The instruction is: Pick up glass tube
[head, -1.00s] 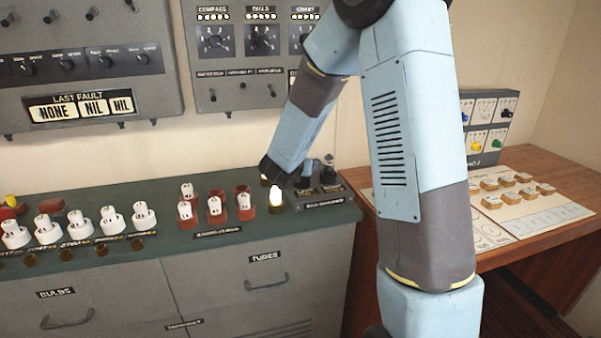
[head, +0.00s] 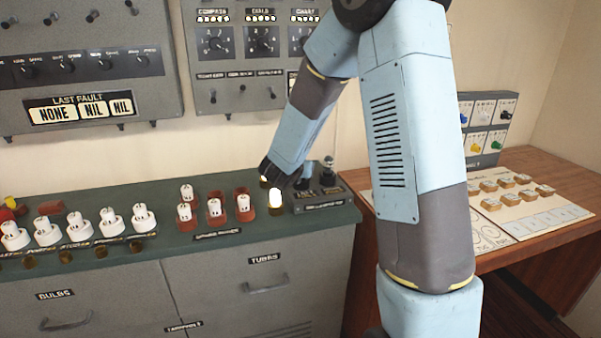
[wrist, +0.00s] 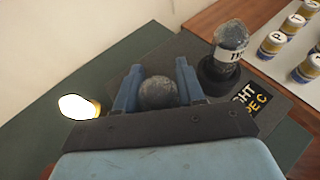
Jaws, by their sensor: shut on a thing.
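In the wrist view, my gripper (wrist: 157,90) has its two blue fingers on either side of a dark grey, round-topped thing, seen from its end (wrist: 158,93). It looks like a glass tube, but its lower part is hidden. A second glass tube (wrist: 231,42), smoky with a white label, stands in a black socket just right of my gripper. Both are over a dark panel (wrist: 190,50) with a partly readable label.
A lit bulb (head: 276,198) stands close by; a lit bulb also shows left of my gripper in the wrist view (wrist: 78,107). White plugs in red sockets (head: 214,208) are farther left. A wooden desk (head: 560,185) with several small capped pieces is on the right. The wall is close behind.

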